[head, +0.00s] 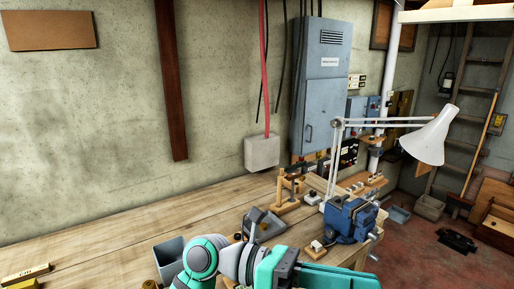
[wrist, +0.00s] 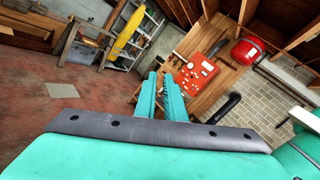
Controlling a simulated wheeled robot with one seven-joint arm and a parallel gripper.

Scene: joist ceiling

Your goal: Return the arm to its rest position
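My arm reaches in from the bottom of the head view, teal and grey, above the front of the wooden workbench (head: 110,225). The end of the arm, with my gripper (head: 335,277), points to the right at the bottom edge. In the wrist view, the two teal fingers of my gripper (wrist: 160,78) lie close together with only a thin gap. Nothing shows between them, and they look shut and empty. The fingers point out over the room, with no object touching them.
A wooden peg stand (head: 287,192) is behind. The red floor (wrist: 85,110) shows open room in the wrist view.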

